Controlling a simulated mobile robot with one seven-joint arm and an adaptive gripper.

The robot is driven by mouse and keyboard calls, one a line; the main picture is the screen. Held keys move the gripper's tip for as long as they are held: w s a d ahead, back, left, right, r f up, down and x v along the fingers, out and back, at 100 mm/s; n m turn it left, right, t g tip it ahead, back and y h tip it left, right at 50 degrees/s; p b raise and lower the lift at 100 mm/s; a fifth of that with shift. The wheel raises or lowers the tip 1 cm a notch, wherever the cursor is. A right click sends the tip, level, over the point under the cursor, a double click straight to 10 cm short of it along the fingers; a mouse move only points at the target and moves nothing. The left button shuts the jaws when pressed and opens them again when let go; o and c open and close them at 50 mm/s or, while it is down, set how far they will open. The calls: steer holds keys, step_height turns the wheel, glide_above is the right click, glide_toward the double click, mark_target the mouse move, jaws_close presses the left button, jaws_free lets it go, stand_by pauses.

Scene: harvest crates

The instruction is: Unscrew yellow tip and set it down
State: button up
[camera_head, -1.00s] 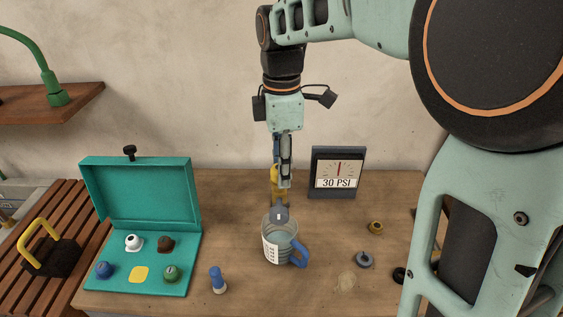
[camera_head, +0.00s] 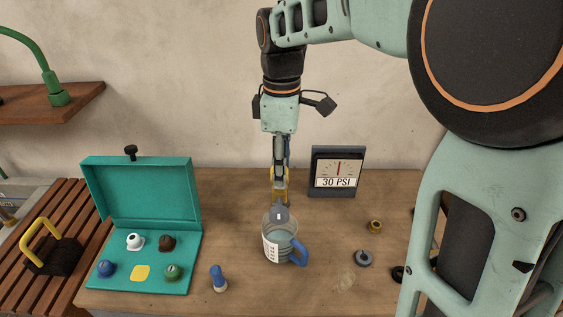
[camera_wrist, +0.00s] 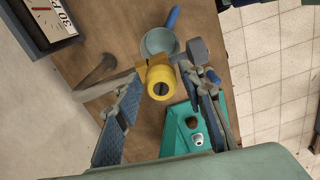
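The yellow tip (camera_head: 280,186) stands behind the clear mug in the head view, directly under my gripper (camera_head: 280,172). In the wrist view, the yellow tip (camera_wrist: 160,82) is seen end-on, with a dark centre, between the two blue-padded fingers of my gripper (camera_wrist: 162,75). The fingers lie on either side of it. I cannot tell whether they touch it. A dark grey piece (camera_head: 280,213) sits just below it at the mug's rim. What the tip is fixed to is mostly hidden.
The clear mug (camera_head: 272,245) with a blue handle stands below my gripper. An open teal case (camera_head: 188,262) with several coloured pieces is at left. A gauge reading 30 PSI (camera_head: 338,168) stands behind right.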

steer(key=shift+m, duration=0.6)
steer(key=shift+m, duration=0.8)
steer(key=shift+s+m+p, duration=0.1)
steer(key=shift+m+p, duration=0.3)
steer(key=shift+m, duration=0.5)
steer(key=shift+c, duration=0.4)
steer(key=c, duration=0.6)
steer(key=shift+o, duration=0.2)
steer(key=shift+n+p, duration=0.35)
steer(key=shift+n, duration=0.55)
